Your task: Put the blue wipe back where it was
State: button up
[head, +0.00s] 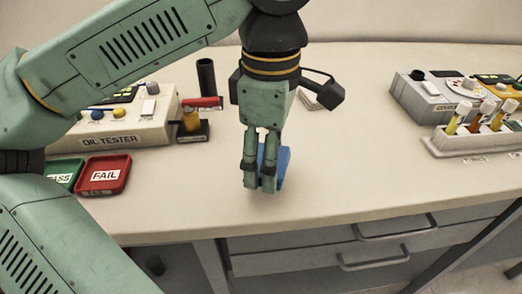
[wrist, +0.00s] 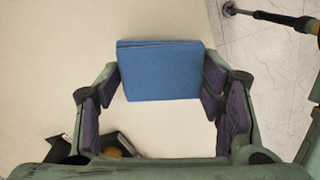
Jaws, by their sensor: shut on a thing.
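The blue wipe (wrist: 161,72) is a flat folded blue block in the wrist view, held between the fingers' dark pads. My gripper (wrist: 162,80) is shut on it, with one finger pair at each side. In the head view my gripper (head: 261,186) points down over the front part of the bench. The blue wipe (head: 283,165) shows there behind and to the right of the fingers, partly hidden by them. I cannot tell whether it touches the bench top.
The oil tester (head: 110,132), red FAIL tray (head: 104,175) and green PASS tray (head: 65,172) stand at left. A black-based holder (head: 193,131) is left of my gripper. A vial rack (head: 478,140) stands at right. The bench (head: 350,150) between is clear. Drawers lie below its front edge.

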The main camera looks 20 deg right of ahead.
aim_at(261, 144)
jog(key=w, duration=0.2)
jog(key=shift+w+d+f, duration=0.1)
jog(key=shift+w, duration=0.2)
jog(key=f, duration=0.1)
jog(key=f+p, duration=0.1)
jog(key=f, duration=0.1)
jog(key=shift+w+f, duration=0.1)
jog(key=shift+w, duration=0.2)
jog(key=shift+f, duration=0.25)
jog(key=shift+f, duration=0.2)
jog(key=o, duration=1.2)
jog(key=shift+r, duration=0.1)
notch_tip(261, 144, up, 12)
jog(key=shift+r, duration=0.15)
